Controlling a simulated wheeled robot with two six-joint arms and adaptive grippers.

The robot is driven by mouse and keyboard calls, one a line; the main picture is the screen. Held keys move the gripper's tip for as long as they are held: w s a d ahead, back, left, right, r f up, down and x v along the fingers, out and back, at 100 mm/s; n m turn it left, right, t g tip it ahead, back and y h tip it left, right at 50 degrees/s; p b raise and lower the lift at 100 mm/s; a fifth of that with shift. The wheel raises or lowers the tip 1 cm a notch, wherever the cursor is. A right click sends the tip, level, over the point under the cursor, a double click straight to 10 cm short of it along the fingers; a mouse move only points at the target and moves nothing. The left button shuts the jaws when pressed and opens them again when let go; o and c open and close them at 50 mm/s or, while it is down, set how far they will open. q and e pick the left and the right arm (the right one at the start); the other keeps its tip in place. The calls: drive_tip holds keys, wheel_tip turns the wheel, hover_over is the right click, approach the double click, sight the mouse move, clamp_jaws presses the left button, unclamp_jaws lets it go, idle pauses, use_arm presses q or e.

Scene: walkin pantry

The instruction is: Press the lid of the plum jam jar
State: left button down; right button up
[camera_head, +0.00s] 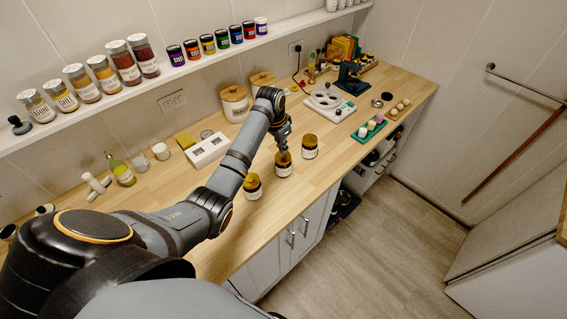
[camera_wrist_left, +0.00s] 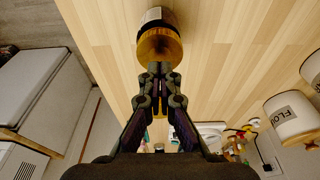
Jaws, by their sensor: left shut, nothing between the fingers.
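Three dark jam jars with golden lids stand in a row near the counter's front edge: the front-left jar (camera_head: 252,188), the middle jar (camera_head: 284,167) and the far-right jar (camera_head: 309,148). Their labels are too small to read, so I cannot tell which is plum. My left gripper (camera_head: 283,149) is shut and empty, pointing down at the middle jar's lid. In the left wrist view the shut fingertips (camera_wrist_left: 160,69) are at the edge of a golden lid (camera_wrist_left: 158,46). I cannot tell whether they touch it. My right gripper is not in view.
A white device (camera_head: 207,150) and wooden-lidded canisters (camera_head: 234,104) stand behind the arm. A white tray with round holes (camera_head: 328,103) and a teal tray (camera_head: 371,130) lie to the right. A wall shelf (camera_head: 150,82) holds several spice jars. Counter around the jars is clear.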

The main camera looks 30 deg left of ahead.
use_arm(q)
drive_tip(key=shift+f+b, duration=0.35)
drive_tip(key=shift+f, duration=0.7)
idle(0.6)
drive_tip(key=shift+r, duration=0.1)
wheel_tip(320, 180, up, 4)
drive_tip(key=p, duration=0.5)
drive_tip(key=shift+r, duration=0.15)
drive_tip(key=shift+r+p, duration=0.65)
drive_tip(key=shift+r, duration=0.15)
